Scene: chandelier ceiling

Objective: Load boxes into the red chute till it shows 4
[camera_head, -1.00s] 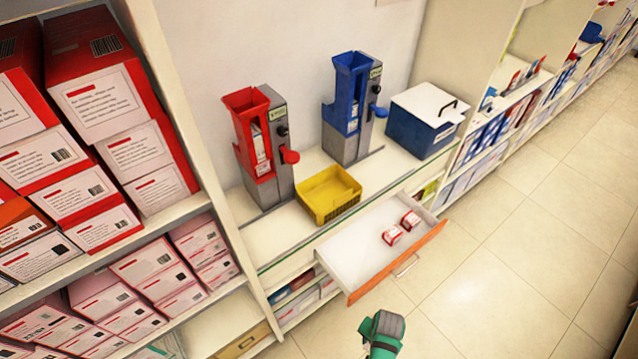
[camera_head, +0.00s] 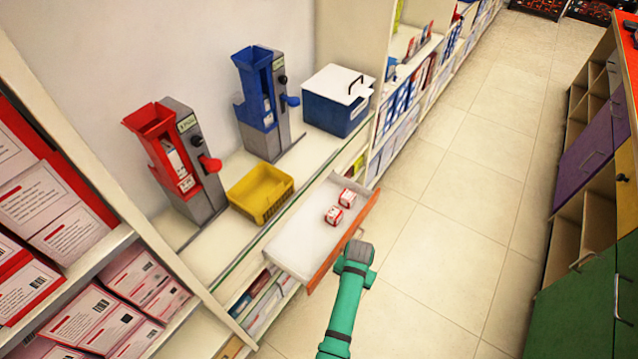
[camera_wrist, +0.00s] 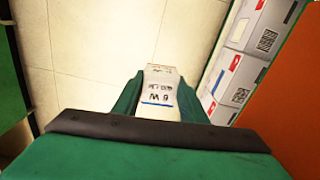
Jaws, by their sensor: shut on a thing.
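The red chute (camera_head: 167,152) stands on the counter at left, fixed to a grey post with a red lever; pale boxes show in its slot. Its label is too small to read. Two small red-and-white boxes (camera_head: 334,215) lie in the open white drawer (camera_head: 290,247). In the wrist view my gripper (camera_wrist: 158,92) is shut on a small white box (camera_wrist: 160,99) with dark print and a blue line. In the head view my green arm reaches up to the drawer's orange front; the fingertips and held box are hidden there.
A blue chute (camera_head: 259,100) stands right of the red one. A yellow basket (camera_head: 262,192) sits on the counter between them and the drawer. A blue-and-white cooler (camera_head: 337,100) stands behind. Shelves of boxes (camera_head: 60,210) flank the left. The tiled floor (camera_head: 455,200) is clear.

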